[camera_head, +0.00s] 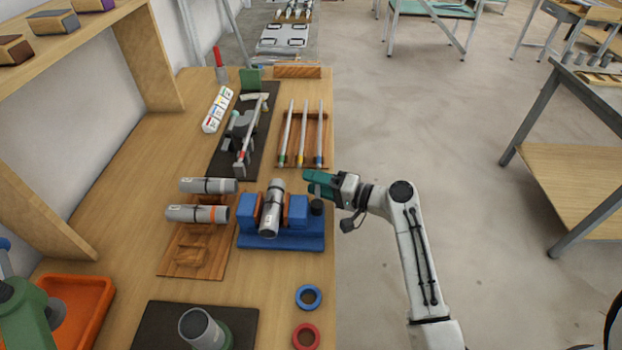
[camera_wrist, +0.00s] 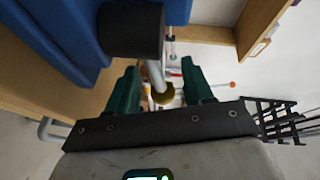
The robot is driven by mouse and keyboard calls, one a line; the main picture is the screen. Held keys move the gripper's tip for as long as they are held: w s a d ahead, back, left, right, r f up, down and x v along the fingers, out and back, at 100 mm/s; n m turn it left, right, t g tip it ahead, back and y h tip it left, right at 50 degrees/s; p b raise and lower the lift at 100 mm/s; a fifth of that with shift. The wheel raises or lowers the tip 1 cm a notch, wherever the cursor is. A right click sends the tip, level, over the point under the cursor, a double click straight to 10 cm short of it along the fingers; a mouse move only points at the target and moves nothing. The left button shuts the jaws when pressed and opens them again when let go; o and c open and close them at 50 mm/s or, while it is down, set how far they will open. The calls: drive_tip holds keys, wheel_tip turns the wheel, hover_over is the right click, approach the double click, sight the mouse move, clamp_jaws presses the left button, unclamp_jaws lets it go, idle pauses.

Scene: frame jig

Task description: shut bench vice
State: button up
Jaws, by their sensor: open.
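The blue bench vice (camera_head: 281,241) stands near the bench's right edge. A grey tube (camera_head: 271,208) stands tilted between its orange-brown jaw faces; I cannot tell whether both faces touch it. The vice's black hub (camera_head: 317,207) is on its right side and fills the upper middle of the wrist view (camera_wrist: 131,31). A metal handle bar with a yellowish knob (camera_wrist: 163,96) reaches from the hub to between my fingers. My gripper (camera_head: 308,182) has green fingers, spread apart on either side of the knob in the wrist view (camera_wrist: 160,88). Contact with the bar is not visible.
Left of the vice, two grey tubes (camera_head: 198,214) lie on a wooden rack. Blue (camera_head: 308,288) and red rings (camera_head: 306,326) lie in front. Open floor (camera_head: 440,120) lies right of the bench.

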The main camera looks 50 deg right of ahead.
drive_tip(key=shift+w+a+f, duration=0.1)
drive_tip(key=shift+w+a, duration=0.1)
drive_tip(key=shift+w, duration=0.5)
drive_tip(key=shift+c, duration=0.3)
clamp_jaws()
